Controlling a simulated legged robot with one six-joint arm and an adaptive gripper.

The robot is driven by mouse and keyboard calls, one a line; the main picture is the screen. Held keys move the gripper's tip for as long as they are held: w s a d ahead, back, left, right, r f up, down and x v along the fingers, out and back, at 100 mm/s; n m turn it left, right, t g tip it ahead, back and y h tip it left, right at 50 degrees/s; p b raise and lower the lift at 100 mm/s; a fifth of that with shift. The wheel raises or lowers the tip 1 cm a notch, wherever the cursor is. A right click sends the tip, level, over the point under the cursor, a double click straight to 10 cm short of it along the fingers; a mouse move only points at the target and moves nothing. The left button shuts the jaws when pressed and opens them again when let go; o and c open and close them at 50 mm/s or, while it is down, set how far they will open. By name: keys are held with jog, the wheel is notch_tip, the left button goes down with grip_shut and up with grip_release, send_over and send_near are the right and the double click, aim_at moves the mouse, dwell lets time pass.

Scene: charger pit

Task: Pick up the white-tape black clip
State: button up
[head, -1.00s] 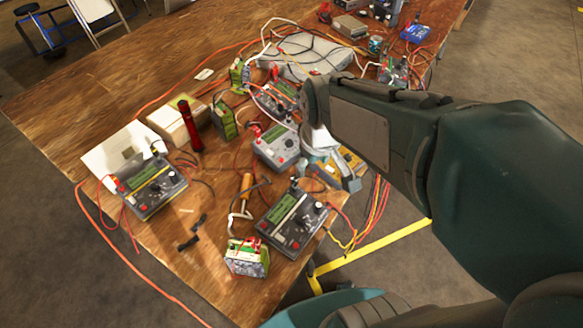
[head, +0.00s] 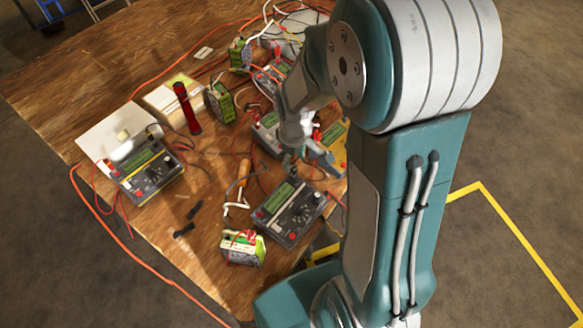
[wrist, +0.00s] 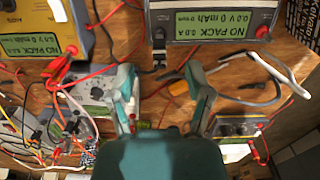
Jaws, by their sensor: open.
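In the wrist view my gripper (wrist: 159,74) is open, with nothing between its teal fingers. In the head view my gripper (head: 308,158) is over the chargers at the table's right side, partly hidden by my arm. Dark strip-like pieces (head: 186,222) lie on bare wood at the front left; I see no white tape on them.
A yellow charger (wrist: 42,40) stands at the left. A red flashlight (head: 187,108) stands upright by boxes. Loose wires cross the table; its far left is clear.

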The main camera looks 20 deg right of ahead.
aim_at(293, 165)
notch_tip(293, 165, down, 5)
jog(key=shift+w+f, duration=0.1)
jog(key=shift+w, duration=0.05)
jog(key=shift+a, duration=0.1)
jog(key=shift+c, duration=0.6)
grip_shut()
